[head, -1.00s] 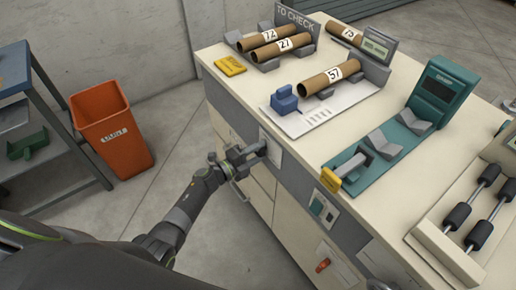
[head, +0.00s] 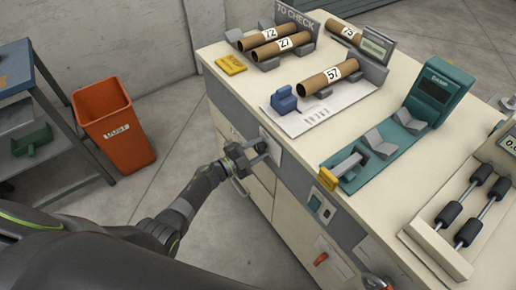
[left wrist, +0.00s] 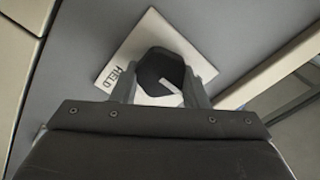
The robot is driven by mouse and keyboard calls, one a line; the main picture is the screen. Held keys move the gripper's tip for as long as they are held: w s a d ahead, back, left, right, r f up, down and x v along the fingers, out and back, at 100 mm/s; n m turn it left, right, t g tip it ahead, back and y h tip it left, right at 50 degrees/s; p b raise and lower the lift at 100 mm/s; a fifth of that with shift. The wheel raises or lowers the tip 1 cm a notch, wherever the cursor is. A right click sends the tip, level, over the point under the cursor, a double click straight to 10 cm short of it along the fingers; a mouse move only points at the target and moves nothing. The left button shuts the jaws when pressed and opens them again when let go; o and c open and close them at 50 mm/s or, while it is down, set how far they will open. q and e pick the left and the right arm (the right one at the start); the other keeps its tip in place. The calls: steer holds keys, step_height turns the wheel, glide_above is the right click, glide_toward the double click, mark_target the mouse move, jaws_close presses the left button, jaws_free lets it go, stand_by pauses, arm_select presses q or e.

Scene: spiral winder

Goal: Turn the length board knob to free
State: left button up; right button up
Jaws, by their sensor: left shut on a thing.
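The dark knob (left wrist: 158,68) sits on a square white plate (left wrist: 122,62) on the cabinet's grey front panel. In the left wrist view the plate looks tilted and bears the word HELD near its left corner. A short white mark shows on the knob's face, slanting toward the lower right; any other word on the plate is hidden. My left gripper (head: 262,150) is shut on the knob, one finger on each side. In the head view the knob is mostly hidden by the gripper. The length board (head: 298,122), with a blue stop (head: 284,101), lies on the top above.
Tube 57 (head: 327,80) lies on the length board. A teal stand (head: 380,150) is to its right. A red-orange switch (head: 320,259) sits lower on the front. An orange bin (head: 118,140) and a blue-grey rack (head: 65,120) stand left; floor between is clear.

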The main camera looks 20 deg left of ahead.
stand_by(0.3)
arm_select(q)
steer(key=o, duration=1)
steer(key=shift+c, duration=0.2)
steer(key=v, duration=1.7)
steer(key=shift+a, duration=0.2)
steer(key=shift+s+f, duration=0.1)
steer(key=shift+s, duration=0.05)
